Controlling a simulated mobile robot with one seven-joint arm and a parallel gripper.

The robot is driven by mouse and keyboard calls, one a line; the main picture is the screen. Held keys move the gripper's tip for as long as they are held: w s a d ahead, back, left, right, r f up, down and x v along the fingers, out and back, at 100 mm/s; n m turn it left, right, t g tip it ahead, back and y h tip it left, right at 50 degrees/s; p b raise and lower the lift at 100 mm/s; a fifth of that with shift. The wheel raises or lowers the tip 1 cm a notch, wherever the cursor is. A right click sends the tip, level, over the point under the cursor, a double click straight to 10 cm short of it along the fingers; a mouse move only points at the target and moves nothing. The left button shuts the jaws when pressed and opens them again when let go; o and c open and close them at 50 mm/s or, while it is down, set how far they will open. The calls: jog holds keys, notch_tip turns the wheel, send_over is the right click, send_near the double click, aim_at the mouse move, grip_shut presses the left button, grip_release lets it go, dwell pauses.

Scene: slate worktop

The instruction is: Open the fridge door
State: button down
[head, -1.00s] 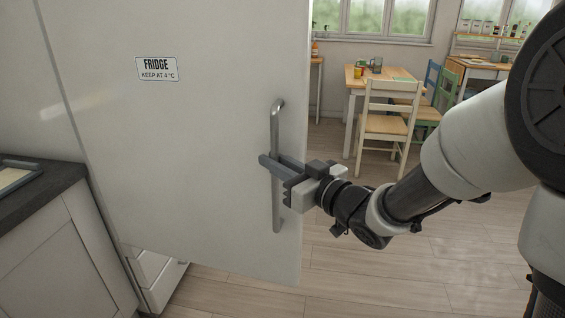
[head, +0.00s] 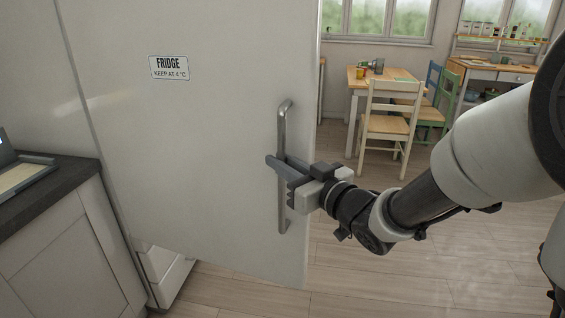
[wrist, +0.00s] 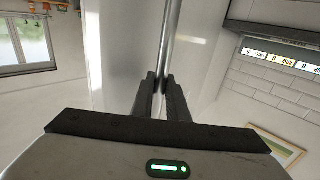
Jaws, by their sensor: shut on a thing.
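The fridge door (head: 200,150) is a large pale panel with a label reading "FRIDGE KEEP AT 4 °C" (head: 169,67). It stands swung out, and white drawer fronts or shelves (head: 165,270) show below its lower edge. A vertical metal bar handle (head: 283,125) is near its right edge; it also runs up through the wrist view (wrist: 171,40). My gripper (head: 279,167) is shut on the handle at about mid-height. In the wrist view its two dark fingers (wrist: 161,90) close around the bar. The fridge's inside is mostly hidden behind the door.
A dark-topped counter (head: 50,190) with a tray (head: 25,175) is at the left. Wooden floor (head: 400,270) is open to the right of the door. A table (head: 355,85) and chairs (head: 385,125) stand farther back.

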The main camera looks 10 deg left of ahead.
jog(key=shift+a, duration=0.1)
jog(key=c, duration=1.7)
grip_release()
jog(key=b+v, duration=0.2)
jog(key=v, duration=1)
jog(key=shift+s+b, duration=0.1)
jog(key=shift+b, duration=0.2)
